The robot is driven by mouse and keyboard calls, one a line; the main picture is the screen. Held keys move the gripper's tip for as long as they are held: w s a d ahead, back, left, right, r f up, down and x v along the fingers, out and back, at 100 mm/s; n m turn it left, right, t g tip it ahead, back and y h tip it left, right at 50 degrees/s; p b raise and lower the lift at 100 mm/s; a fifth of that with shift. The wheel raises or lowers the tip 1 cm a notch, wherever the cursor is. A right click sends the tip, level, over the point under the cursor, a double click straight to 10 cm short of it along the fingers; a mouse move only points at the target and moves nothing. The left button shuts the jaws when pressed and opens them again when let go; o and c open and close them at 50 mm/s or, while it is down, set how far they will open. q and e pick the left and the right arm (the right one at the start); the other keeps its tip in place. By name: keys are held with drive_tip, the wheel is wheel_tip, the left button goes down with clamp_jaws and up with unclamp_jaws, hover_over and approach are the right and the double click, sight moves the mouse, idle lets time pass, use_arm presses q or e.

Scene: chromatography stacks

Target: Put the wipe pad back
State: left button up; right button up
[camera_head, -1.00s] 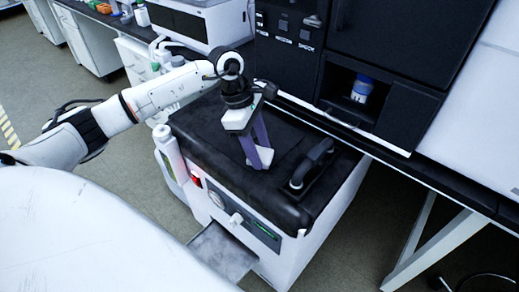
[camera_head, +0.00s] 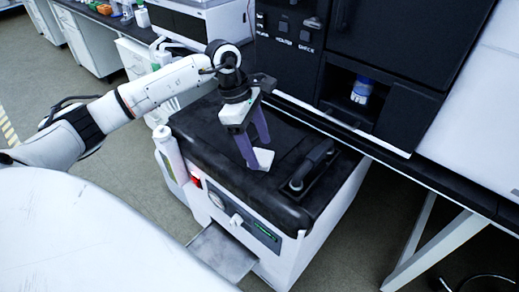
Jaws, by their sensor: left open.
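The white wipe pad (camera_head: 264,158) lies on the black top of the white cart-like unit (camera_head: 240,190), left of the black handle. My left gripper (camera_head: 260,153) is open, with its purple fingers pointing down just above and beside the pad. One finger partly overlaps the pad's left edge in the picture, and I cannot tell whether it touches. My right gripper is not in view.
A black handle (camera_head: 311,162) stands up on the unit's top at right. A grey drawer or tray (camera_head: 222,252) sticks out of the unit's front. A blue-capped bottle (camera_head: 361,90) stands in a dark recess behind. The unit's left top is bare.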

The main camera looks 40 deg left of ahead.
use_arm(q)
drive_tip(key=w+v, duration=0.1)
drive_tip(key=v, duration=0.9)
drive_tip(key=shift+s, duration=0.5)
